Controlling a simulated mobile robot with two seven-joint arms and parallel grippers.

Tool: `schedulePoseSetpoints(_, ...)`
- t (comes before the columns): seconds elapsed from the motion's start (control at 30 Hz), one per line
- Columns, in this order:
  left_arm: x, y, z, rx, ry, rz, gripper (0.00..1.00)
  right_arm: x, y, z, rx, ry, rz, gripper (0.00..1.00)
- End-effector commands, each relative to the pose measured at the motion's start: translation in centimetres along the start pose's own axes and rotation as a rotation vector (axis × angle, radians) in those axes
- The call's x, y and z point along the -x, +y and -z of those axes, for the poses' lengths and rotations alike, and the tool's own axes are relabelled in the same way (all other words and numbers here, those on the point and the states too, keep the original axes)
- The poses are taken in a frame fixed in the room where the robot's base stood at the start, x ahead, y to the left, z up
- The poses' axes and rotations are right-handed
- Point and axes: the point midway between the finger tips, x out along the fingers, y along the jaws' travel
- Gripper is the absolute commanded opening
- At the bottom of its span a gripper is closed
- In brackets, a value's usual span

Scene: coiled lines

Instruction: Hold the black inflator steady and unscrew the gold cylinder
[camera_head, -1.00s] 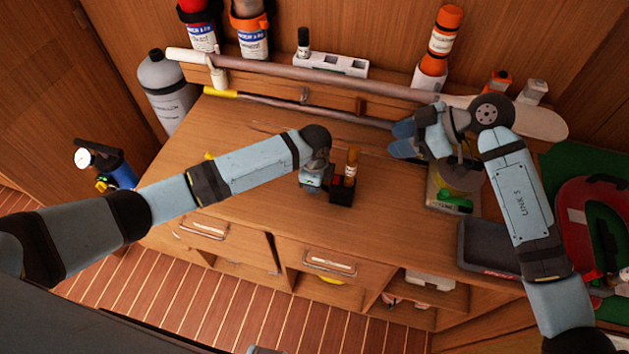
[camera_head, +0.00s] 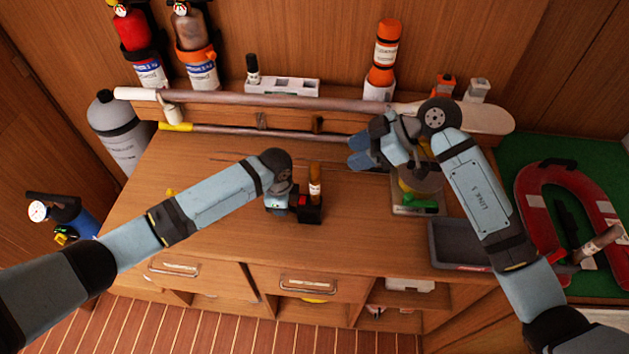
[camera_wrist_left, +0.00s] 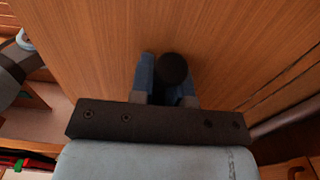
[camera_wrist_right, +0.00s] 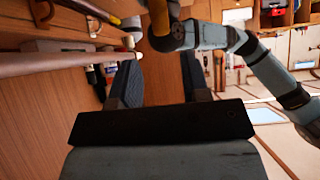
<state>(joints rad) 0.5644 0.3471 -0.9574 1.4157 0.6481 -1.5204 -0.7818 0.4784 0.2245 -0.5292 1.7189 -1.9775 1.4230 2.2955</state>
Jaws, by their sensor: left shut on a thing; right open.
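The gold cylinder (camera_head: 315,187) stands upright, brownish-gold with a pale label, on the black inflator (camera_head: 310,213), which has a red spot on it. My left gripper (camera_head: 281,203) is at the inflator's left side, shut on it; its wrist partly hides the grip. In the left wrist view a dark round part, apparently of the inflator (camera_wrist_left: 172,68), sits between the blue fingers. My right gripper (camera_head: 361,152) is open and empty, up and right of the cylinder, its blue fingers pointing left. In the right wrist view nothing is between its fingers (camera_wrist_right: 160,80).
A yellow-topped device with a green part (camera_head: 418,205) and a dark tray (camera_head: 465,245) lie to the right. A long pole (camera_head: 270,101) runs along the back. An orange canister (camera_head: 384,55) stands behind. The bench (camera_head: 200,255) front is clear.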

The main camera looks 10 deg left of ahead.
Motion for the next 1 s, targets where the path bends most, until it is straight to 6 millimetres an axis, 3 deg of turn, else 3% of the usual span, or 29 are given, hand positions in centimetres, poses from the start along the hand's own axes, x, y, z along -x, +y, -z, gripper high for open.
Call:
schedulePoseSetpoints(0.23,0.1,0.0,0.0,0.0,0.001,0.001,0.0,-0.1,0.0,0.2,0.008,-0.003,0.003,0.42)
schedulePoseSetpoints(0.37,0.1,0.0,0.0,0.0,0.001,0.001,0.0,-0.9,-0.1,1.7,0.078,-0.036,0.032,0.42)
schedulePoseSetpoints(0.6,0.1,0.0,0.0,0.0,0.001,0.001,0.0,-4.4,-1.2,6.6,0.404,-0.229,0.173,0.42)
schedulePoseSetpoints(0.7,0.1,0.0,0.0,0.0,0.001,0.001,0.0,-5.5,-1.5,7.8,0.552,-0.344,0.238,0.42)
schedulePoseSetpoints(1.0,0.1,0.0,0.0,0.0,0.001,0.001,0.0,-6.2,-0.8,7.8,0.872,-0.684,0.402,0.42)
